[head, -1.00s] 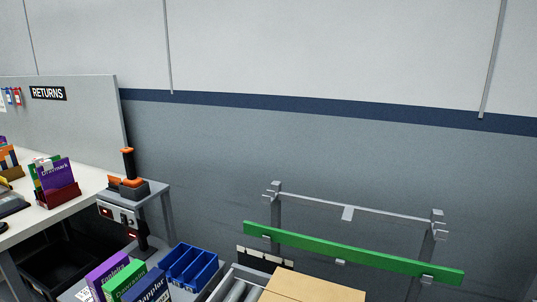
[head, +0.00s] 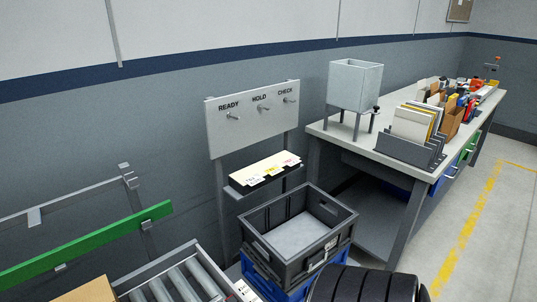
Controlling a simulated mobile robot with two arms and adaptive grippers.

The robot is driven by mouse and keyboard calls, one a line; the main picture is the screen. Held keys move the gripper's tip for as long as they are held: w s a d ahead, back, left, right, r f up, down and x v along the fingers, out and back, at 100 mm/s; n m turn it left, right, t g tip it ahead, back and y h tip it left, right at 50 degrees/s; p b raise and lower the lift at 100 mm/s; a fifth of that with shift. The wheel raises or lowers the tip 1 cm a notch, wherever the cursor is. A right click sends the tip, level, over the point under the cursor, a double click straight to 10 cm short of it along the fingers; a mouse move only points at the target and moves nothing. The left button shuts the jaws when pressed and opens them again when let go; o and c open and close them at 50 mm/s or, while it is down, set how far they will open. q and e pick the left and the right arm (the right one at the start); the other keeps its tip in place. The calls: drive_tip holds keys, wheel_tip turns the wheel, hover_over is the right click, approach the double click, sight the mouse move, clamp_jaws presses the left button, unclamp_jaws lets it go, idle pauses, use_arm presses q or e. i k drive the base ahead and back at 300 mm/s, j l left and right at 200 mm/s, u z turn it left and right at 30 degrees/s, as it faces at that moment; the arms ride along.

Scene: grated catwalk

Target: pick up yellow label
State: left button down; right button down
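A small dark shelf (head: 236,190) hangs below a grey wall board. Pale label cards lie side by side on it, with small tabs at their front edge. A yellow-marked label (head: 270,171) appears to lie near the middle, between a white-tabbed one at left and a pink-marked one at right. The labels are small and I cannot read them clearly. Neither of my grippers is in view.
The board (head: 250,118) has hooks marked READY, HOLD and CHECK. A grey crate (head: 335,240) on a blue one stands in front of the shelf. A roller conveyor (head: 185,283) is at left, a workbench (head: 385,160) at right. Floor is free at far right.

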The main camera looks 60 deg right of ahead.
sight(276, 169)
drive_tip(key=z, duration=2.05)
drive_tip(key=i+l+u, duration=0.2)
drive_tip(key=l+u, duration=0.25)
drive_tip(key=i+l+u, duration=0.1)
drive_tip(key=l+u, duration=0.2)
drive_tip(key=u, duration=0.15)
